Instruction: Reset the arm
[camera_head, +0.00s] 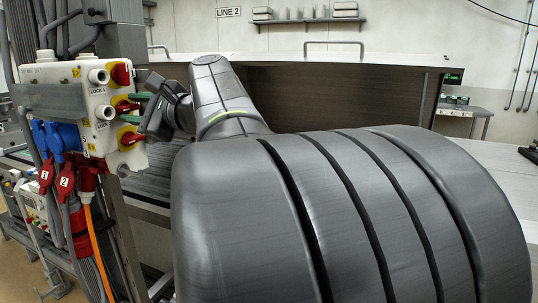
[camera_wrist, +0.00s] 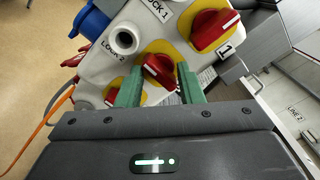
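My gripper (camera_head: 137,108) is at the right side of a white switch box (camera_head: 60,75) in the head view. In the wrist view, my gripper's two green fingers (camera_wrist: 160,84) stand apart, one on each side of the middle red rotary switch (camera_wrist: 158,70). I cannot tell whether they touch it; nothing appears clamped. An upper red switch (camera_wrist: 213,30) on a yellow plate, beside a label 1, is to the right. A lower red switch (camera_wrist: 112,95) is partly hidden behind the left finger. My arm extends from the lower right of the head view.
Blue plugs (camera_head: 53,138), red plugs (camera_head: 66,182) and an orange cable (camera_head: 95,250) hang below the box. A grey metal post and conduits stand at the left. A long bench (camera_head: 400,62) with a dark panel lies behind my arm. A wall shelf (camera_head: 310,20) is farther back.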

